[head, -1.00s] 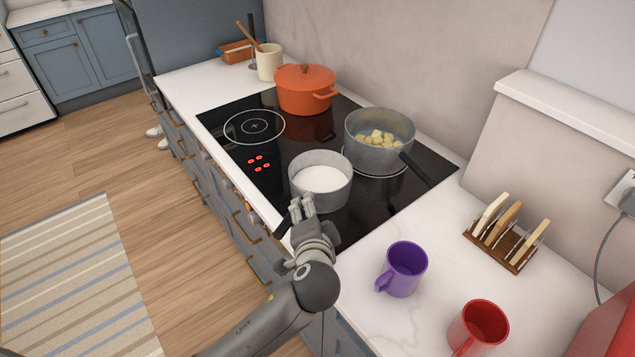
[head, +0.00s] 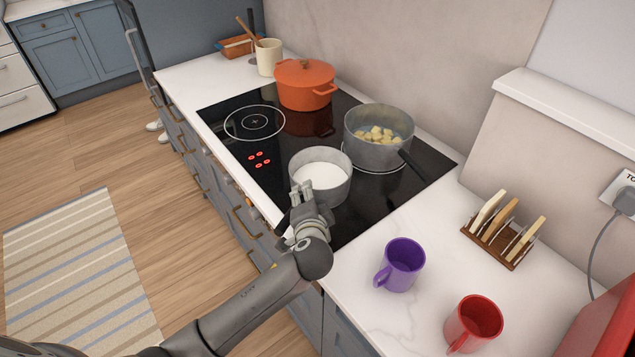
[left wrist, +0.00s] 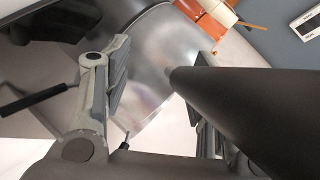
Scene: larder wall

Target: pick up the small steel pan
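The small steel pan (head: 322,192) stands on the front right of the hob, with white liquid in it. My left gripper (head: 301,188) is at its near side, over where its handle was seen. In the left wrist view, the steel wall of the pan (left wrist: 155,62) lies ahead of the fingers. Its dark handle (left wrist: 255,98) reaches in from the right, close to the camera, between the spread fingers and nearer the right one. My left gripper (left wrist: 160,80) is open. In the head view the gripper hides the handle. My right gripper is not in view.
A larger steel pot (head: 378,150) of pale chunks stands just behind, its dark handle (head: 418,170) pointing right. An orange lidded pot (head: 305,88) is at the back. A purple mug (head: 402,266), red mug (head: 474,325) and toast rack (head: 500,240) stand on the right counter (head: 360,310).

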